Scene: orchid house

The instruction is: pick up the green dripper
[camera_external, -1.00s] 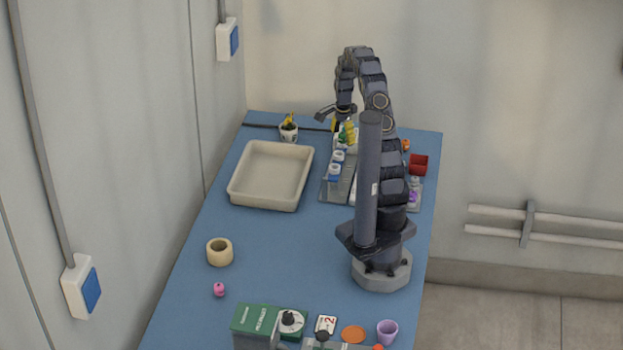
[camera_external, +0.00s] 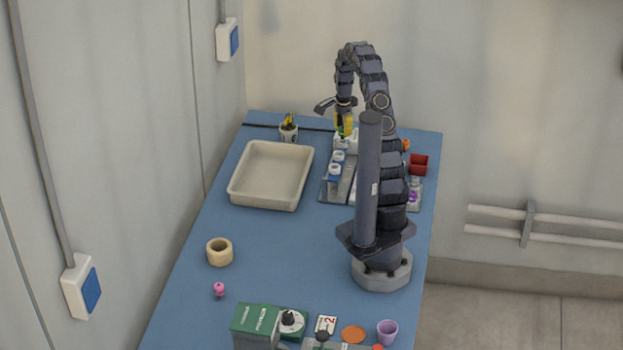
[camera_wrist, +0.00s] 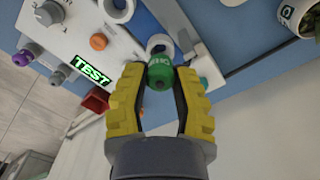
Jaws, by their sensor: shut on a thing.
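The green dripper (camera_wrist: 160,69) is between the yellow fingers of my gripper (camera_wrist: 160,80) in the wrist view. Its dark tip points toward the wrist camera, and the fingers touch its sides. Beyond it is a white ring-shaped holder or vessel (camera_wrist: 159,42); I cannot tell how far apart they are. In the external view my gripper (camera_external: 344,123) points down over the far part of the table, above the white equipment. Only a small green patch shows there, partly hidden by the fingers.
White-and-blue vials (camera_external: 335,172) stand close in front of my gripper. A red box (camera_external: 418,164) is at the right.

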